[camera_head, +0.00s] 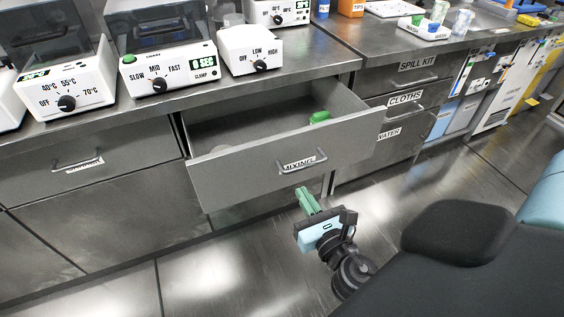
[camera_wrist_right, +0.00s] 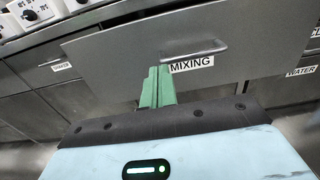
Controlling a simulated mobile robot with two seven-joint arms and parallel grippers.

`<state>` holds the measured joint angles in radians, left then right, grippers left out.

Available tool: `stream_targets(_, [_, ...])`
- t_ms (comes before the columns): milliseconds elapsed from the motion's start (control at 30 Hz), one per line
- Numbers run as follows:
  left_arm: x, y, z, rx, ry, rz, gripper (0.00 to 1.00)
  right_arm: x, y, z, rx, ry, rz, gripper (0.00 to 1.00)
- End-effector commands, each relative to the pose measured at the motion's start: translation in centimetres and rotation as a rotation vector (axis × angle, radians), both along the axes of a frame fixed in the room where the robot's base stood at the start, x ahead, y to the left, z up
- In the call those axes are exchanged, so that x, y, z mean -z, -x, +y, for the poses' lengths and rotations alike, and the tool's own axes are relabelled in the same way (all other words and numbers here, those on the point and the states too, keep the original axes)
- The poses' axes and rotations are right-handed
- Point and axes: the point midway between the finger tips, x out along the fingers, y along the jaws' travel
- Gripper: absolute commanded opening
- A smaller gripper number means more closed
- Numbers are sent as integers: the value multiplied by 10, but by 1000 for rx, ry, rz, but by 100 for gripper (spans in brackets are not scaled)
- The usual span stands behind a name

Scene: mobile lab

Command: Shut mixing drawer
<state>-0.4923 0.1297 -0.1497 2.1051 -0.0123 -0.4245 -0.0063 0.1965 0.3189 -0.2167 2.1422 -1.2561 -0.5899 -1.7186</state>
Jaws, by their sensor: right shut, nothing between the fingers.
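The mixing drawer (camera_head: 245,172) stands pulled out from the bench in the head view. Its front has a bar handle (camera_head: 303,163) and a label reading MIXING. A green item (camera_head: 319,117) and a pale item lie inside it. My right gripper (camera_head: 307,198) is shut and empty, its green fingers just in front of and below the handle. In the right wrist view the shut fingers (camera_wrist_right: 158,87) point at the drawer front (camera_wrist_right: 120,60), just left of the MIXING label; I cannot tell whether they touch it. My left gripper is not in view.
Closed drawers labelled SPILL KIT, CLOTHS (camera_head: 404,98) and WATER are to the right. Another closed drawer (camera_head: 78,164) is to the left. Lab devices (camera_head: 160,80) stand on the bench top above. The floor (camera_head: 215,272) in front is clear.

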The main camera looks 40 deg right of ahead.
Motion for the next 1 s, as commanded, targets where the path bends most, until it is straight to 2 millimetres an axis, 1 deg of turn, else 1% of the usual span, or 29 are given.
stream_targets(33, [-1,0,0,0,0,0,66,-2,-9,-2,1,1,-4,0])
stream_targets(400, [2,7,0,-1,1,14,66,-1,-73,-18,1,0,-2,0])
stream_targets(600, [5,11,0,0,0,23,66,0,-100,-24,1,-1,0,0])
stream_targets(800, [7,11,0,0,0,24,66,0,-114,-27,0,-1,1,0])
stream_targets(1000, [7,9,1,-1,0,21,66,0,-116,-28,-1,-1,2,0])
